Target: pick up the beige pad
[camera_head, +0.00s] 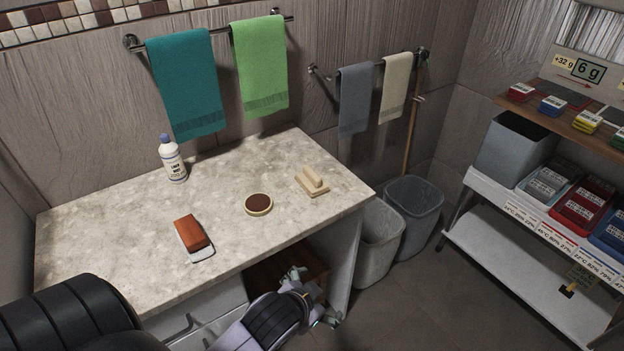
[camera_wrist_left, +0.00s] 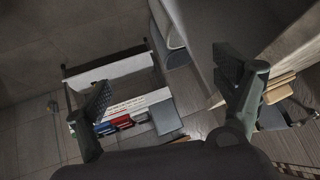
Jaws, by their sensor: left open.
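A beige pad (camera_head: 312,183), a flat block with a raised grip on top, lies on the right part of the speckled countertop (camera_head: 120,250). It stands apart from the other things there. My left gripper (camera_head: 314,298) is below the counter's front edge in the head view, apart from the pad. It is open and empty; its two spread fingers also show in the left wrist view (camera_wrist_left: 172,88). My right gripper is not in view.
A round brown-topped item (camera_head: 258,204), a red-brown block on a white base (camera_head: 191,237) and a white bottle (camera_head: 173,160) stand on the counter. Towels hang behind. Two bins (camera_head: 413,213) and a shelf rack (camera_head: 520,255) are to the right.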

